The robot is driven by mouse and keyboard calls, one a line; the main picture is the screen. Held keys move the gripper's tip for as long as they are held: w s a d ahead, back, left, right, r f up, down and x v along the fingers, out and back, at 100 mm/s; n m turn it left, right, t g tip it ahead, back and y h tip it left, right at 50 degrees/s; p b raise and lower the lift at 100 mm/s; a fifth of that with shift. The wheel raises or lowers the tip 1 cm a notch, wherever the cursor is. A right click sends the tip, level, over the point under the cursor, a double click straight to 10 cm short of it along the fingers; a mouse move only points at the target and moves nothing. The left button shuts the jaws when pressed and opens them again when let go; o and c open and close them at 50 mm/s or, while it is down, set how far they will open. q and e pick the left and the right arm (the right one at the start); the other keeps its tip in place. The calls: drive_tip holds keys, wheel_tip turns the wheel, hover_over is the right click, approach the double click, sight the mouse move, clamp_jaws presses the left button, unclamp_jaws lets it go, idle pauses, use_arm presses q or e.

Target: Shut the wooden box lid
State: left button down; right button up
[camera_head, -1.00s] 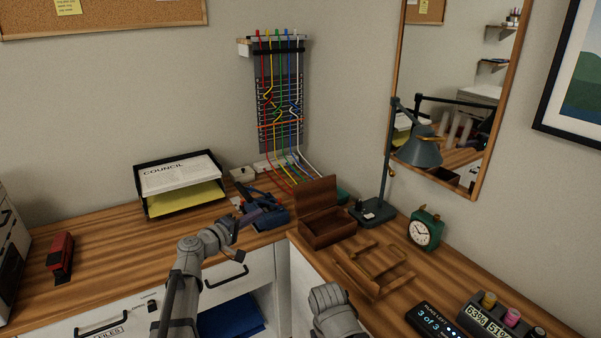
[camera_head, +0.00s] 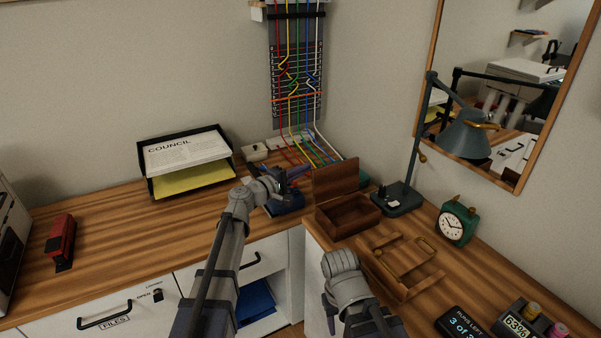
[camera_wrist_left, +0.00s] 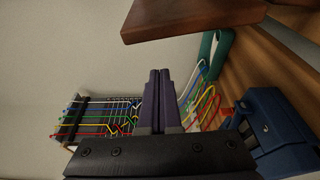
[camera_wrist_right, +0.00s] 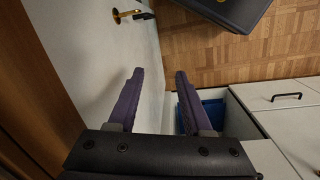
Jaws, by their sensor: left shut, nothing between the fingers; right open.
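The wooden box (camera_head: 346,218) stands on the desk in the corner with its lid (camera_head: 336,178) raised at the back. In the left wrist view the raised lid (camera_wrist_left: 190,17) shows as a brown panel at the top. My left gripper (camera_head: 298,173) is shut and empty, just left of the raised lid and above a blue object. Its fingertips (camera_wrist_left: 159,73) are apart from the lid in the left wrist view. My right gripper (camera_head: 330,308) is low, in front of the desk edge. In the right wrist view it is open and empty (camera_wrist_right: 160,72), above the floor.
A wooden tray-like stand (camera_head: 405,268) lies in front of the box. A desk lamp (camera_head: 400,198) and a green clock (camera_head: 456,222) stand to the right. The blue object (camera_head: 288,203), a power strip and coloured cables (camera_head: 310,152) are left of and behind the box.

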sight(328, 172)
use_arm(q)
drive_tip(key=shift+w+d+r, duration=0.1)
drive_tip(key=shift+w+d, duration=0.15)
drive_tip(key=shift+d, duration=1.25)
drive_tip(key=shift+w+d, duration=0.2)
drive_tip(key=shift+d, duration=1.25)
drive_tip(key=s+m, duration=0.1)
drive_tip(key=s+d+r+m, duration=0.1)
drive_tip(key=m, duration=0.1)
drive_tip(key=s+d+m+h+b, duration=0.1)
drive_tip(key=shift+s+r+m+t, duration=0.15)
drive_tip(key=shift+r+m+t, duration=0.05)
drive_tip(key=shift+m+t, duration=0.2)
drive_tip(key=s+d+f+m+g+h+b, duration=0.1)
drive_tip(key=s+d+f+m+h+b, duration=0.2)
drive_tip(key=m, duration=1)
drive_tip(key=shift+s+d+h+b, duration=0.7)
drive_tip(key=shift+s+d+b, duration=0.35)
drive_tip(key=shift+s+b, duration=1.1)
drive_tip(key=shift+s, duration=0.3)
